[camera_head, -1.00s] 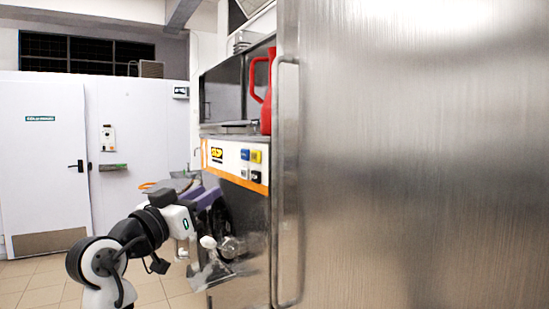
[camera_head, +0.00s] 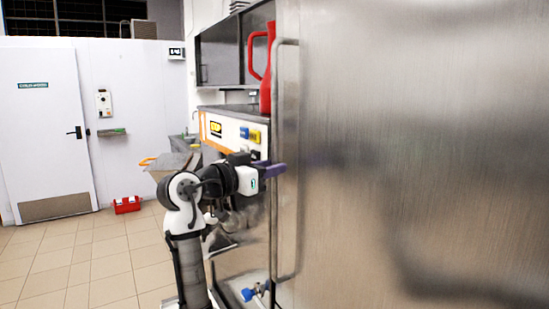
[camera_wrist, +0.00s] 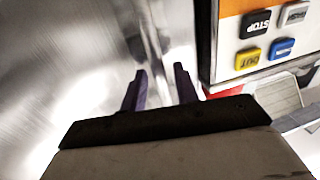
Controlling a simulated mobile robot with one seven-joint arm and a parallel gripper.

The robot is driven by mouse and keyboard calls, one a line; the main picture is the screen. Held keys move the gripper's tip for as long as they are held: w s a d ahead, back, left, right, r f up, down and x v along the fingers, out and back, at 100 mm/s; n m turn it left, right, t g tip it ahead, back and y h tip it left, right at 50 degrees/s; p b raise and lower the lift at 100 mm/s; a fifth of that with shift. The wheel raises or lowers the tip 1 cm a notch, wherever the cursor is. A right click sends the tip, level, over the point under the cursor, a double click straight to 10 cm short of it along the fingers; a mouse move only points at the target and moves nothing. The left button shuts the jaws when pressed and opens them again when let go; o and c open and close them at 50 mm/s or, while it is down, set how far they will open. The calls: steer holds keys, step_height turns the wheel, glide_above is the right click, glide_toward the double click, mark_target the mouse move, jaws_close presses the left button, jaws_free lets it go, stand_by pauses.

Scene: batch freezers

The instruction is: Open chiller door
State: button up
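The chiller door (camera_head: 420,150) is the large brushed-steel panel filling the right of the head view, and it looks closed. Its long vertical bar handle (camera_head: 276,225) runs down the door's left edge. My gripper (camera_head: 278,170) is at about the handle's mid-height, its purple fingers overlapping the bar in the picture. In the wrist view the two purple fingers (camera_wrist: 160,74) are apart, with a shiny steel strip, apparently the handle (camera_wrist: 153,35), ahead of the gap between them. I cannot tell whether they touch it.
A batch freezer with a control panel (camera_head: 235,133) stands left of the door; its coloured buttons (camera_wrist: 282,47) are close in the wrist view. A red jug (camera_head: 265,88) sits on top. A red box (camera_head: 127,204) lies by the far wall. The tiled floor at left is clear.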

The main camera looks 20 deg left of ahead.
steer(key=shift+x, duration=0.9)
steer(key=shift+c, duration=0.2)
jaws_close()
